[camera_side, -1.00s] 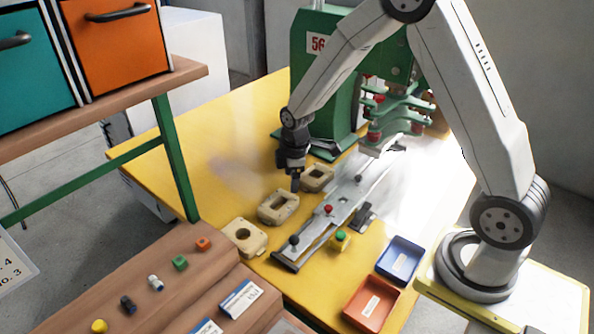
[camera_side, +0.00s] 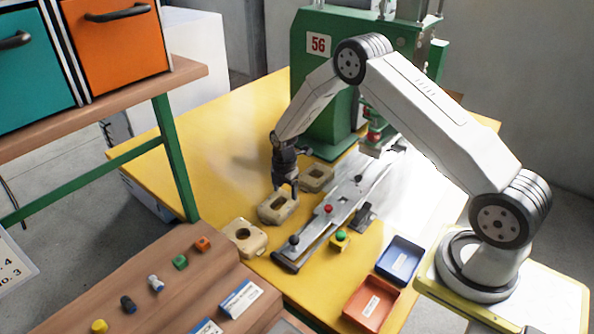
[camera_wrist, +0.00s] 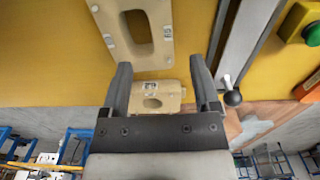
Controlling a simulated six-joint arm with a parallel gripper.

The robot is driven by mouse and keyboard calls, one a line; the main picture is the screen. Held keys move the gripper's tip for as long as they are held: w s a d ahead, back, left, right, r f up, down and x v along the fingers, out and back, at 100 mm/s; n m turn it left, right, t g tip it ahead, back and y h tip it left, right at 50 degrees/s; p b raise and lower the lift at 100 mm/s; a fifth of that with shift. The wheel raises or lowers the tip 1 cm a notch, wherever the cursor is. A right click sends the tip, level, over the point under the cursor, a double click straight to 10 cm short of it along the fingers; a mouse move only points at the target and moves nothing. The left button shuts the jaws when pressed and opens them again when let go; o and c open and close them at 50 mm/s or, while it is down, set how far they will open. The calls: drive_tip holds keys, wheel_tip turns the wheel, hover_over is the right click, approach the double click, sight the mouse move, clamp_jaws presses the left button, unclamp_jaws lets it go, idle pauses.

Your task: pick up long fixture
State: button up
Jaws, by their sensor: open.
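The long fixture (camera_side: 278,208) is the middle one of three beige blocks on the yellow table, with an elongated oval hole. In the wrist view the long fixture (camera_wrist: 137,54) lies at the top, cut off by the frame edge. My gripper (camera_side: 285,190) is open and points down at the long fixture, with its tips at or just above the block; contact is unclear. In the wrist view my gripper (camera_wrist: 160,64) shows both fingers apart with nothing held between them.
A second beige block (camera_side: 243,248) lies nearer the camera, and a third (camera_side: 317,170) farther back. A metal rail (camera_side: 335,203) with knobs runs close on the right. A green press (camera_side: 325,100) stands behind. Blue (camera_side: 399,258) and orange trays (camera_side: 370,304) are at right.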

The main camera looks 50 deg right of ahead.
sight(287, 207)
drive_tip(key=shift+f, duration=1.25)
drive_tip(key=shift+f, duration=0.15)
drive_tip(key=shift+s+f, duration=0.1)
drive_tip(key=shift+f, duration=2.35)
clamp_jaws()
